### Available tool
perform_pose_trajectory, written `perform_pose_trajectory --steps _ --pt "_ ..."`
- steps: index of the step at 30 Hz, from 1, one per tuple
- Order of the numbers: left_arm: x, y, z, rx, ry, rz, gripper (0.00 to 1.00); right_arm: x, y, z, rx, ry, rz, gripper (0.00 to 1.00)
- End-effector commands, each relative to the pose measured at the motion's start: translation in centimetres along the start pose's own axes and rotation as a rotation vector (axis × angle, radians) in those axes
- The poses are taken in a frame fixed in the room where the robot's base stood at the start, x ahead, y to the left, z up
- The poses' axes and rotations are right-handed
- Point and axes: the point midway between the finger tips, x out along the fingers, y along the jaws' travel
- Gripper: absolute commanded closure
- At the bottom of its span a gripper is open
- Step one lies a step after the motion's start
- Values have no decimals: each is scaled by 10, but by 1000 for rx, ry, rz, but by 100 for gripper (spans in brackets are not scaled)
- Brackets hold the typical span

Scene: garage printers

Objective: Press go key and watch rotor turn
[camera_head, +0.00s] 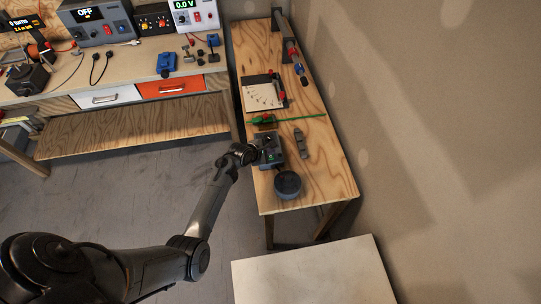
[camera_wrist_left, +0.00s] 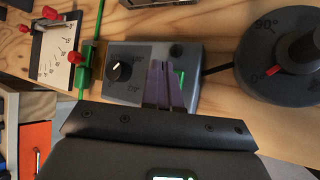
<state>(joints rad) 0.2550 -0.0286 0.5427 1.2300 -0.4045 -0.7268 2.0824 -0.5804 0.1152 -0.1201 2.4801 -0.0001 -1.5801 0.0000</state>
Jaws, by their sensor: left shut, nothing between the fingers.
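The grey control box (camera_head: 270,155) sits on the wooden side bench. In the left wrist view the box (camera_wrist_left: 145,52) has a black dial knob (camera_wrist_left: 117,71) and a small black button at its upper right. A green patch (camera_wrist_left: 182,77), possibly the go key, shows just right of my fingers and is partly hidden. My left gripper (camera_wrist_left: 161,68) is shut and empty over the box face; contact cannot be told. It reaches the box's left side in the head view (camera_head: 259,151). The round dark rotor unit (camera_wrist_left: 258,75) has a red pointer mark and angle markings; it also shows in the head view (camera_head: 287,185).
A black cable (camera_wrist_left: 218,69) joins box and rotor unit. A green rod (camera_head: 312,119), a grey bracket (camera_head: 300,143) and a white card (camera_head: 262,97) lie farther up the bench. A workbench (camera_head: 125,68) with instruments stands left. A pale tabletop (camera_head: 310,272) is in front.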

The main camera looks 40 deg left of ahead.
Motion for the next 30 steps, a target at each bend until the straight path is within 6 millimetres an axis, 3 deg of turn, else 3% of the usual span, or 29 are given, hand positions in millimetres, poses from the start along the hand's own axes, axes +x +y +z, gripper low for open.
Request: perform_pose_trajectory --steps 30 --pt "6 -4 -4 0 0 0 100 0 0 0 -1 0 1 57"
